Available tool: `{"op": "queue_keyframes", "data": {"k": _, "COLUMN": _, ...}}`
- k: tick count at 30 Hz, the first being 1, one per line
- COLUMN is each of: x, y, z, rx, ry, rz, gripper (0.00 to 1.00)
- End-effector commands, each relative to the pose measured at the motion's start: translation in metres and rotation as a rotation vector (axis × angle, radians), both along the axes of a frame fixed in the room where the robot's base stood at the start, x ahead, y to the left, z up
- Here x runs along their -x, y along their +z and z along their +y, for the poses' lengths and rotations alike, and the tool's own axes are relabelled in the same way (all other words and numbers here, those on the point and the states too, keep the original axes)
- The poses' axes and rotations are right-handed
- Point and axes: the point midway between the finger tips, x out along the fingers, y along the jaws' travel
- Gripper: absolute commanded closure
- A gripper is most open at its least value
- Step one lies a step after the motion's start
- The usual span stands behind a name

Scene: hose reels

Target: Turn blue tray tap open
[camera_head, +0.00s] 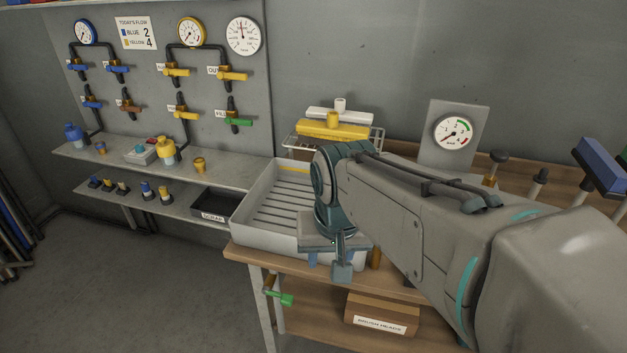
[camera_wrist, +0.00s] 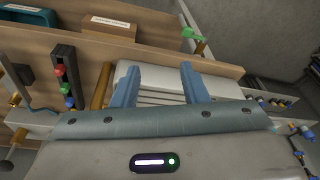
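My gripper (camera_head: 328,264) is over the front edge of the white slatted tray (camera_head: 246,212) on the bench, pointing down. In the wrist view my gripper (camera_wrist: 160,75) has its two pale blue fingers spread apart, with nothing held between them. The slatted tray (camera_wrist: 150,82) shows behind and between the fingers. I cannot make out a blue tap on the tray; my gripper and arm hide part of its front and right side. Blue-handled taps (camera_head: 117,69) are on the grey wall panel at the left, far from my gripper.
A green-handled tap (camera_head: 281,299) sticks out by the bench leg. A cardboard box (camera_head: 380,315) is on the lower shelf. A dark block with coloured knobs (camera_wrist: 64,80) and a brass post (camera_wrist: 102,86) stand near the fingers. A dial gauge (camera_head: 453,133) stands behind my arm.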

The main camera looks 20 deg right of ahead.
Motion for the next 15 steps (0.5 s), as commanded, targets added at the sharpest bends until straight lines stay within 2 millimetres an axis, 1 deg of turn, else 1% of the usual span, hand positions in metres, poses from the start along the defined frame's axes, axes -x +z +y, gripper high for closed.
{"op": "queue_keyframes", "data": {"k": 1, "x": -0.012, "y": 0.003, "z": -0.005, "rx": -0.017, "ry": -0.094, "rz": 0.007, "gripper": 0.60}}
{"op": "queue_keyframes", "data": {"k": 2, "x": -0.018, "y": 0.008, "z": -0.007, "rx": -0.030, "ry": -0.161, "rz": 0.014, "gripper": 0.60}}
{"op": "queue_keyframes", "data": {"k": 6, "x": -0.048, "y": 0.037, "z": -0.022, "rx": -0.090, "ry": -0.506, "rz": 0.050, "gripper": 0.60}}
{"op": "queue_keyframes", "data": {"k": 8, "x": -0.059, "y": 0.049, "z": -0.029, "rx": -0.113, "ry": -0.660, "rz": 0.065, "gripper": 0.60}}
{"op": "queue_keyframes", "data": {"k": 12, "x": -0.081, "y": 0.075, "z": -0.049, "rx": -0.160, "ry": -1.023, "rz": 0.095, "gripper": 0.60}}
{"op": "queue_keyframes", "data": {"k": 15, "x": -0.092, "y": 0.091, "z": -0.065, "rx": -0.184, "ry": -1.280, "rz": 0.112, "gripper": 0.60}}
